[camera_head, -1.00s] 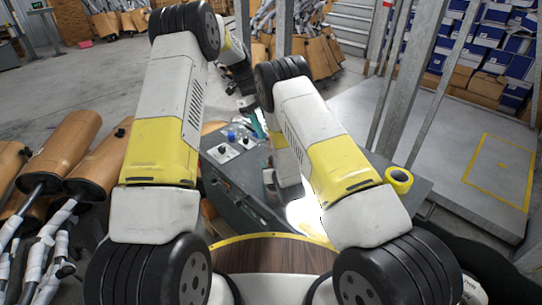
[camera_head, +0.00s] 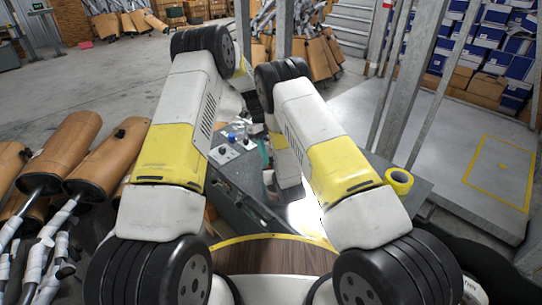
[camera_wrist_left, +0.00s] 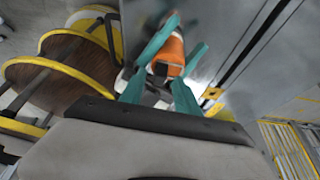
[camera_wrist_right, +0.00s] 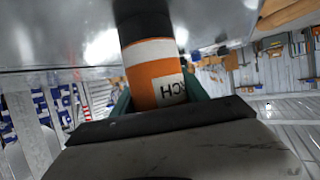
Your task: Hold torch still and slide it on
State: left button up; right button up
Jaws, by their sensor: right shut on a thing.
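The torch (camera_wrist_right: 155,72), orange and white with a dark end and part of a printed label, stands between my right gripper's (camera_wrist_right: 160,98) teal fingers, which are shut on it. What slides onto the torch cannot be made out.
Brown mufflers (camera_head: 65,150) stand at the left. Metal posts (camera_head: 418,90) rise behind the bench on the right.

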pick_arm(q)
jog(key=shift+s+d+f, duration=0.1)
jog(key=shift+f, duration=0.2)
grip_shut()
dwell(1.3)
